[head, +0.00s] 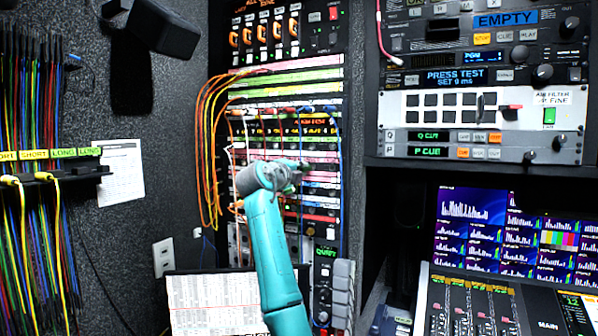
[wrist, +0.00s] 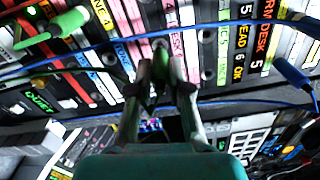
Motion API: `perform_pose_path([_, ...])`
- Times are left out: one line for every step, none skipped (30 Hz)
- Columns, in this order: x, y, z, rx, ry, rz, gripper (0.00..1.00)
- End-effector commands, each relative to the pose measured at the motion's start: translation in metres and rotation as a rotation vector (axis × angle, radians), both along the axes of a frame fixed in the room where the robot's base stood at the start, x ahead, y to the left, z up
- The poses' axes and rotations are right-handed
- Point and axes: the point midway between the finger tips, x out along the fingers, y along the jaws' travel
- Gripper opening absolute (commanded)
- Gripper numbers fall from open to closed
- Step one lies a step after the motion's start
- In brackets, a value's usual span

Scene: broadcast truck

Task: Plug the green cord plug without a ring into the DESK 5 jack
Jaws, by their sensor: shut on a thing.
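My gripper (wrist: 160,82) is shut on a green plug (wrist: 159,67), which shows dark between the two fingertips in the wrist view. The plug points at the patch panel beside a pink label that seems to read DESK. Whether its tip is in a jack or just in front of one I cannot tell, and no ring shows on it. The DESK 5 label (wrist: 265,47) is to the right of my gripper. In the head view my gripper (head: 296,171) is at the patch bay, and the plug is too small to make out.
Another green plug (wrist: 58,27) is at the upper left of the wrist view. A blue cord crosses behind my fingers, and a blue plug (wrist: 290,74) is at the right. Orange cords (head: 203,150) hang left of the bay. A cord rack (head: 50,173) is on the left wall.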

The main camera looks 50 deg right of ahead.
Motion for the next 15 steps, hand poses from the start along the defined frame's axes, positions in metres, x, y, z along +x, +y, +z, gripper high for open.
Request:
perform_pose_path([0.0001,-0.0013,0.0003,0.000,0.000,0.000,0.00])
perform_pose_path([0.0003,-0.0019,0.0003,-0.001,0.000,0.000,0.00])
perform_pose_path([0.0006,-0.0028,0.0003,-0.001,0.000,0.000,0.00])
perform_pose_path([0.0008,-0.0033,0.0004,-0.001,-0.001,0.000,0.00])
perform_pose_path([0.0010,-0.0040,0.0004,-0.001,-0.001,0.000,0.00])
perform_pose_path([0.0013,-0.0048,0.0004,-0.001,0.000,0.000,0.00])
perform_pose_path([0.0014,-0.0054,0.0004,-0.001,0.000,0.000,0.00])
perform_pose_path([0.0017,-0.0061,0.0004,-0.001,0.000,0.000,0.00])
perform_pose_path([0.0019,-0.0069,0.0004,-0.001,0.000,0.000,0.00])
perform_pose_path([0.0022,-0.0076,0.0003,-0.001,0.000,0.000,0.00])
perform_pose_path([0.0024,-0.0083,0.0003,-0.001,0.000,0.000,0.00])
perform_pose_path([0.0027,-0.0091,0.0003,-0.001,0.000,0.000,0.00])
perform_pose_path([0.0028,-0.0097,0.0003,-0.001,0.000,0.000,0.00])
perform_pose_path([0.0029,-0.0103,0.0004,-0.001,0.000,0.000,0.00])
perform_pose_path([0.0032,-0.0112,0.0005,-0.001,0.000,0.000,0.00])
